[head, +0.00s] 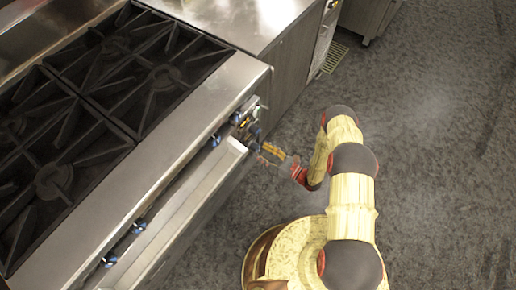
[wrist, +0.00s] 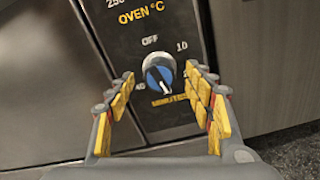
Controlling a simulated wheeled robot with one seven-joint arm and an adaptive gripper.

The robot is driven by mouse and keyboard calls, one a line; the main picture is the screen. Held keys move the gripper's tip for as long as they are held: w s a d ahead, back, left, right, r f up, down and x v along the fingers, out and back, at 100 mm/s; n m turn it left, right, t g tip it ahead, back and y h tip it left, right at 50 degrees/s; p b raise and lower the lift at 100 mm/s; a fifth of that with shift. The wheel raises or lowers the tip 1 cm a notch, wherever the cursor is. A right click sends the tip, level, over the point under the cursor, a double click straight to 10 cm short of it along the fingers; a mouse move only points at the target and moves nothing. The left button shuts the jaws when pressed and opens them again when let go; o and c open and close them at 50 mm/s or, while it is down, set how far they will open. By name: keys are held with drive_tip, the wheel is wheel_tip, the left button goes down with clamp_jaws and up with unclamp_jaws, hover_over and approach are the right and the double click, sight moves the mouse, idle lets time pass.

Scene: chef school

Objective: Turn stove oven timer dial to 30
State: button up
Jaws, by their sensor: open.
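The timer dial (wrist: 160,77) is a round blue knob with a pale rim on a black panel, in the middle of the wrist view. "OFF" is printed above it and "10" at its upper right. Other marks around it are partly hidden or blurred, so I cannot read its exact setting. My gripper (head: 266,152) is at the front of the stove (head: 200,110). In the wrist view its yellow-padded fingers are open, one on each side of the dial, with the dial visible between them. I cannot tell whether they touch it.
"OVEN °C" and part of another scale stand above the timer. Several blue knobs (head: 139,226) line the stove front along a steel rail. Black burner grates (head: 110,70) cover the top. A grey cabinet (head: 290,75) adjoins the stove. The floor (head: 440,130) to the right is clear.

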drive_tip(key=v, duration=0.8)
drive_tip(key=w+a+r+n+g+p, duration=0.1)
drive_tip(key=w+a+r+n+p, duration=0.2)
drive_tip(key=r, duration=0.5)
drive_tip(key=g+h, duration=0.2)
drive_tip(key=h, duration=0.1)
approach(259, 149)
drive_tip(key=x, duration=0.4)
drive_tip(key=shift+b+x, duration=1.1)
drive_tip(key=shift+x, duration=2.35)
drive_tip(key=c, duration=0.3)
drive_tip(key=c, duration=0.7)
drive_tip(key=shift+c, duration=0.8)
